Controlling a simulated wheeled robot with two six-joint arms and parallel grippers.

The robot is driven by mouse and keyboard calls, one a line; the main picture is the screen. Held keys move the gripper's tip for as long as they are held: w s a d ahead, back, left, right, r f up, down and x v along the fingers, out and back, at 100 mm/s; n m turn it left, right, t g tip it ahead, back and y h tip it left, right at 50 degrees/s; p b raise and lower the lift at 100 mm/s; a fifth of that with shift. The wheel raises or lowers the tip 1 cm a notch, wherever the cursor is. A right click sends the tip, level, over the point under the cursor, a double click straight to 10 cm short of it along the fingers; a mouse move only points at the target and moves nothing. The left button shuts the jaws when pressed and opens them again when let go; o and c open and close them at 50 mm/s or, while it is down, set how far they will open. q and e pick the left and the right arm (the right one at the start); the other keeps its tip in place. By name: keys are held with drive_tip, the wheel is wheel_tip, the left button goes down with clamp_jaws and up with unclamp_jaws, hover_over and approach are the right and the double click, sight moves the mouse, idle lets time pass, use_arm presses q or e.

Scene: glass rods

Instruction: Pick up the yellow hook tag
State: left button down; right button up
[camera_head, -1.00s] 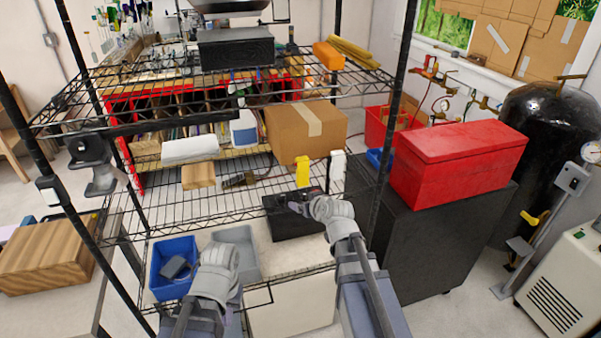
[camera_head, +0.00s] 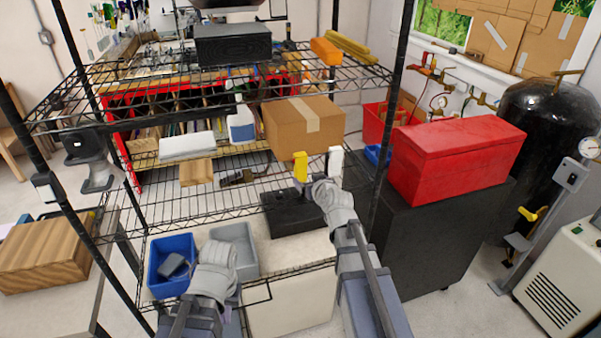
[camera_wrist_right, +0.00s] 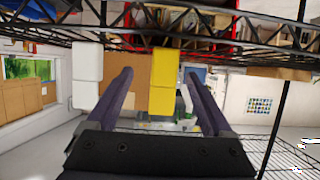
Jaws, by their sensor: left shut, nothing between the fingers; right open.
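The yellow hook tag (camera_head: 300,166) hangs at the front edge of the middle wire shelf, left of a white tag (camera_head: 335,161). My right gripper (camera_head: 312,187) is just below and in front of the yellow tag. In the right wrist view my right gripper (camera_wrist_right: 165,84) is open, and the yellow tag (camera_wrist_right: 163,82) shows upright between its two fingers, apart from both. The white tag (camera_wrist_right: 87,76) shows outside the left finger. How deep the yellow tag lies between the fingers is unclear. My left gripper (camera_head: 218,252) is shut and empty near the blue bin; its fingertips are mostly hidden.
A blue bin (camera_head: 157,254) and a grey bin (camera_head: 243,237) stand on the lower shelf, with a black case (camera_head: 283,221) to their right. A cardboard box (camera_head: 277,126) sits behind the tags. A black rack post (camera_head: 386,150) stands to the right.

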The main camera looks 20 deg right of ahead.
sight(302, 175)
drive_tip(key=shift+a+b+x, duration=0.2)
drive_tip(key=shift+b+x, duration=0.2)
drive_tip(key=shift+x, duration=1.05)
drive_tip(key=shift+a+b+x, duration=0.15)
drive_tip(key=shift+b+x, duration=0.25)
drive_tip(key=shift+x, duration=1.05)
drive_tip(key=shift+r, duration=0.2)
drive_tip(key=shift+s, duration=0.1)
clamp_jaws()
